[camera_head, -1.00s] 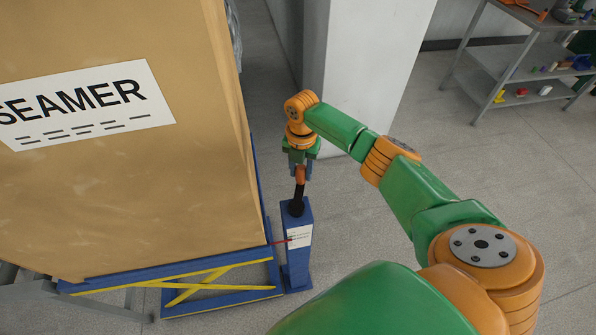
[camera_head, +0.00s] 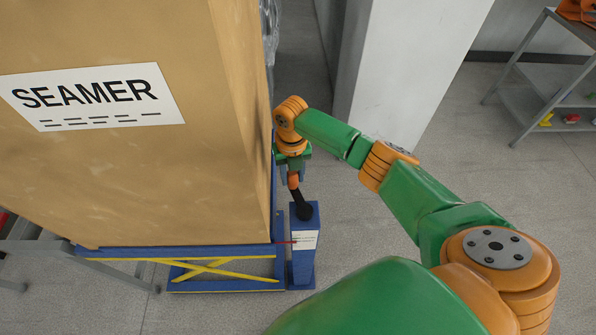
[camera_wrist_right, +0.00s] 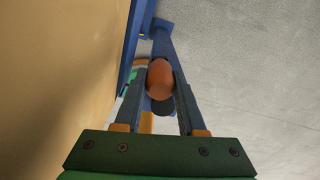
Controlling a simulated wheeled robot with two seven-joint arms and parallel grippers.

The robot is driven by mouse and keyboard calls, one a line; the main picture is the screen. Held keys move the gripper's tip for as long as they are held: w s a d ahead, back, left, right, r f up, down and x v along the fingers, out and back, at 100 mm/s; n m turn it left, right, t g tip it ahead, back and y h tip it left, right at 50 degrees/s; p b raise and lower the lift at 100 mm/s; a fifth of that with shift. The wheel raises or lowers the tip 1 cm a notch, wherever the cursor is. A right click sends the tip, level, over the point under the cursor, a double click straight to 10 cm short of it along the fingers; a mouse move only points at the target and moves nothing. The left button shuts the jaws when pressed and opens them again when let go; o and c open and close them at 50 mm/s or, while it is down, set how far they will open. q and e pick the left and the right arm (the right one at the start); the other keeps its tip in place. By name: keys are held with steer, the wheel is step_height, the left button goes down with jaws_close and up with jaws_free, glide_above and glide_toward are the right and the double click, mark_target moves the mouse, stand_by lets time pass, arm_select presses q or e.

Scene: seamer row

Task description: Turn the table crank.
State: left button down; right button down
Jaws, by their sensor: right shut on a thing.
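The table crank is a black lever (camera_head: 301,201) with an orange grip (camera_head: 294,181), on top of a blue post (camera_head: 302,270) beside the lift table (camera_head: 225,285). The lever leans to the left in the head view. My right gripper (camera_head: 291,174) reaches down from above and is shut on the orange grip. In the right wrist view the rounded orange grip (camera_wrist_right: 160,76) sits between the two fingers, with the black part partly hidden beneath it. My left gripper is not in view.
A large cardboard box marked SEAMER (camera_head: 130,190) stands on the lift table, close to the left of my right gripper. A pale pillar (camera_head: 410,70) rises behind my arm. A grey shelf (camera_head: 535,105) is at the far right. Floor right of the post is clear.

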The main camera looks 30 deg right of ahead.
steer(key=shift+a+n, duration=0.15)
steer(key=shift+n, duration=0.15)
steer(key=c, duration=0.5)
jaws_free()
step_height(320, 180, up, 7)
steer(key=shift+r+b, duration=0.1)
steer(key=shift+b, duration=0.25)
